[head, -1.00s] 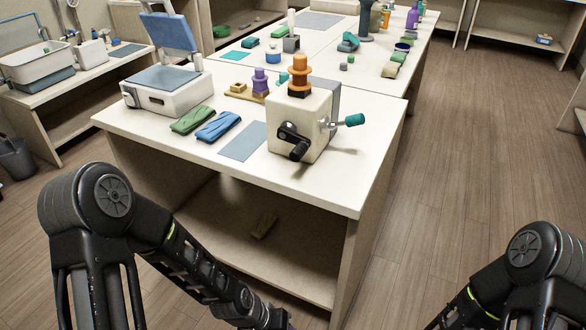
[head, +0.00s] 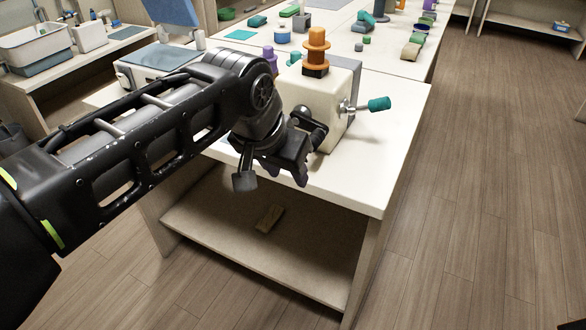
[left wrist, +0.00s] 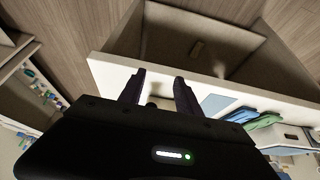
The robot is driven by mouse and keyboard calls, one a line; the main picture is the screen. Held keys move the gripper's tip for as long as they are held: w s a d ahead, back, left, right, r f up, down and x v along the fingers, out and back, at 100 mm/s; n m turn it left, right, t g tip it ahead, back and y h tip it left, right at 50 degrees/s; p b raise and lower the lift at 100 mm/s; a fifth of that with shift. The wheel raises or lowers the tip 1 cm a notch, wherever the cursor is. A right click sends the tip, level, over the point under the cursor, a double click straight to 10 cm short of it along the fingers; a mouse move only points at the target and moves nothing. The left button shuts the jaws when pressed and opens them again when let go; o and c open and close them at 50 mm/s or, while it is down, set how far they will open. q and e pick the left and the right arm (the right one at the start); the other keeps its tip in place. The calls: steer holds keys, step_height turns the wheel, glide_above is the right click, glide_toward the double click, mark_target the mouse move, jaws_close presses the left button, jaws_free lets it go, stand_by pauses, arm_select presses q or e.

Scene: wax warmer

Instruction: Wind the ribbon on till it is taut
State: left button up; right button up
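A cream box-shaped machine (head: 340,98) stands near the table's front edge. An orange spool (head: 316,52) stands upright on its top; I cannot make out a ribbon on it. A teal-handled lever (head: 378,104) sticks out of its right side. A black crank (head: 308,122) on its front is partly hidden by my left gripper (head: 272,178). That gripper is in front of the machine, low by the table edge. In the left wrist view its two fingers (left wrist: 158,88) stand apart, with a small dark knob between or behind them. I cannot tell if they touch the crank.
The white table (head: 375,165) has an open shelf below with a small brown block (head: 270,218). My left arm hides much of the table's left. Green and blue folded cloths (left wrist: 262,121) lie there in the left wrist view. The floor at right is clear.

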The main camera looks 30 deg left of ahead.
mark_target(309, 124)
arm_select(q)
steer(key=shift+w, duration=0.1)
steer(key=w+p, duration=0.2)
steer(key=w, duration=0.6)
steer(key=shift+w+a+p, duration=0.1)
steer(key=shift+w+p, duration=0.15)
steer(key=shift+p, duration=0.15)
steer(key=shift+w, duration=0.15)
steer(key=shift+c, duration=0.2)
